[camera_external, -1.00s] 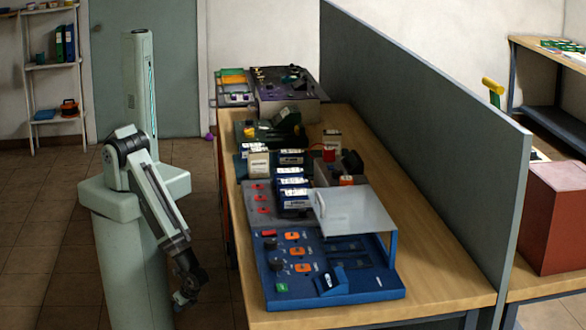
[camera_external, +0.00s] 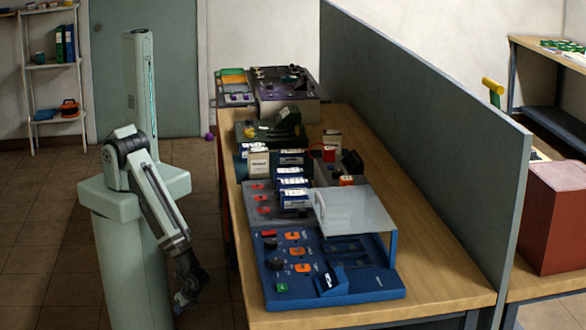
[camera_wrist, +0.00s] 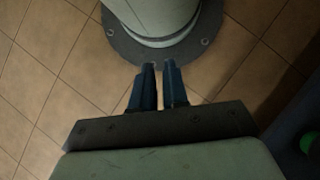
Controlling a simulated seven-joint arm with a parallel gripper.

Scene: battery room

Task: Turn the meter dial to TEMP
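A blue panel (camera_external: 385,290) lies on the near end of the wooden bench. It carries two black knobs, one farther back (camera_external: 270,243) and one nearer (camera_external: 275,264), and a small tilted meter-like unit (camera_external: 331,281) at the front. The labels are too small to read, so I cannot tell which knob is the meter dial, its setting, or where TEMP is. My gripper (camera_external: 184,304) hangs low, left of the bench and apart from the panel. In the wrist view, my gripper (camera_wrist: 160,68) points at the floor, its fingers slightly apart with nothing between them.
Orange and red switches sit beside the knobs. Batteries (camera_external: 292,180) and other devices fill the bench (camera_external: 440,270) behind. A tall grey partition (camera_external: 430,130) runs along its right. Open floor lies left of the bench.

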